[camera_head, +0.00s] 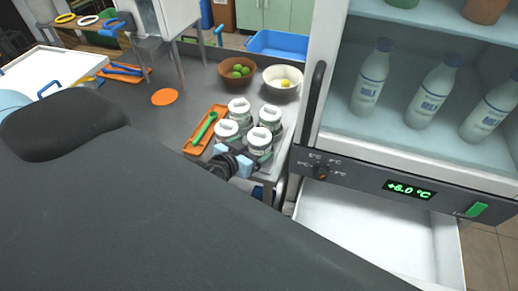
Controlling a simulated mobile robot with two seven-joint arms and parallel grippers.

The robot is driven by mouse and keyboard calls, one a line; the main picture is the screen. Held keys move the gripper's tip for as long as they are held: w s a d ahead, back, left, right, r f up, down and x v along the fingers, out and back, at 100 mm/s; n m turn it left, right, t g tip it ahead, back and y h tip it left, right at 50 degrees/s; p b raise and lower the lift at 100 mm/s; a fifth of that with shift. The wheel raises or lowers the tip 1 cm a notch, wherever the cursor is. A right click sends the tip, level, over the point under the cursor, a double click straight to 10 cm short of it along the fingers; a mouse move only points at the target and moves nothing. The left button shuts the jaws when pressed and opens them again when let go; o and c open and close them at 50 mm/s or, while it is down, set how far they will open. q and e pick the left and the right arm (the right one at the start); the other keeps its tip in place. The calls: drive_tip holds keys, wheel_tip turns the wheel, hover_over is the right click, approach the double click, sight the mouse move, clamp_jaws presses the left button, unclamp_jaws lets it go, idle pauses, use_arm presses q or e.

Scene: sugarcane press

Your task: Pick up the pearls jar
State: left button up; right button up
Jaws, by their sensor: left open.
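Several white jars with pale lids stand in a group at the front of the grey counter, including a back left jar (239,110), a back right jar (271,118), a front left jar (227,131) and a front right jar (259,141). Their labels are too small to read, so I cannot tell which is the pearls jar. My left gripper (232,158) is open at the near side of the front jars, its light blue fingertips apart. I cannot tell whether it touches a jar. My right gripper is not in view.
An orange tray (194,147) with a green-handled tool (205,127) lies left of the jars. A brown bowl of green fruit (237,71) and a cream bowl (283,79) stand behind. A fridge (345,150) with several bottles stands close on the right, above an open white drawer (375,230).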

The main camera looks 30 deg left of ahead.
use_arm(q)
drive_tip(key=shift+x, duration=2.25)
drive_tip(key=c, duration=1.3)
